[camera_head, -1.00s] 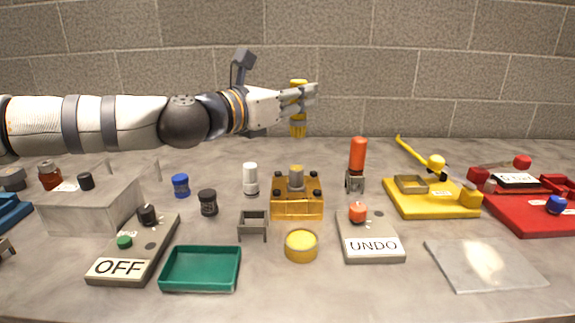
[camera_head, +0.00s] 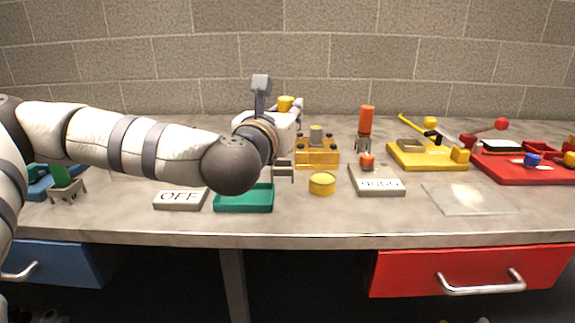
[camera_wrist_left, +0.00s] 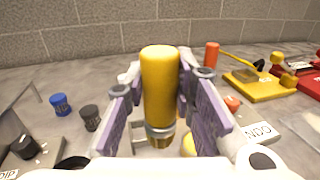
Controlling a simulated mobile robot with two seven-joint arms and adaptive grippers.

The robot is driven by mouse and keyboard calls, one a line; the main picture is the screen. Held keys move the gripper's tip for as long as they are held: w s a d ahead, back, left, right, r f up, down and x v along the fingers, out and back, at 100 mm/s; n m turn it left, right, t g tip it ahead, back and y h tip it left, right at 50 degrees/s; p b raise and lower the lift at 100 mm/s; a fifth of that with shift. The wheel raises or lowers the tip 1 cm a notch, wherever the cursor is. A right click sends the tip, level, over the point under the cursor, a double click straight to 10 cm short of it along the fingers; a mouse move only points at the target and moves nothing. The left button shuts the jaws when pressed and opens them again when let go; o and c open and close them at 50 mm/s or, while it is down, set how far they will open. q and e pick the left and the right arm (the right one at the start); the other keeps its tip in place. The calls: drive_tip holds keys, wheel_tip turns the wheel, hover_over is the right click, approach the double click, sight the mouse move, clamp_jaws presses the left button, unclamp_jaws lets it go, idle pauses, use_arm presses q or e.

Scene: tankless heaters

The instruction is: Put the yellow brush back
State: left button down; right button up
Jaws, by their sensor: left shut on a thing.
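The yellow brush (camera_wrist_left: 160,85) is held upright between the fingers of my left gripper (camera_wrist_left: 165,100) in the left wrist view. In the head view, only the brush's yellow top (camera_head: 285,103) shows above my left gripper (camera_head: 292,114); the rest is hidden. A small grey empty holder (camera_head: 284,171) stands on the bench, below and nearer than the gripper. In the wrist view, part of this holder (camera_wrist_left: 139,133) shows behind the brush's lower left side. My right gripper is not in view.
A red brush (camera_head: 366,120) and a green brush (camera_head: 60,175) stand in similar holders. An amber block (camera_head: 318,155), a round yellow container (camera_head: 322,184), a green tray (camera_head: 243,200) and a labelled switch box (camera_head: 377,182) surround the empty holder. A clear sheet (camera_head: 468,198) lies at right.

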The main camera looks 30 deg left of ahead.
use_arm(q)
drive_tip(key=shift+w+a+f+b, duration=0.3)
drive_tip(key=shift+w+a+f, duration=0.75)
drive_tip(key=shift+f, duration=0.8)
drive_tip(key=shift+w+a+f+b, duration=0.35)
drive_tip(key=shift+w+a+f, duration=0.45)
drive_tip(key=shift+w+f, duration=0.75)
drive_tip(key=shift+w+a+f+b, duration=0.3)
drive_tip(key=shift+w+a+f, duration=0.6)
drive_tip(key=shift+f, duration=1.25)
drive_tip(key=c, duration=1.8)
unclamp_jaws()
drive_tip(key=shift+f, duration=0.15)
drive_tip(key=o, duration=0.5)
drive_tip(key=shift+c, duration=0.2)
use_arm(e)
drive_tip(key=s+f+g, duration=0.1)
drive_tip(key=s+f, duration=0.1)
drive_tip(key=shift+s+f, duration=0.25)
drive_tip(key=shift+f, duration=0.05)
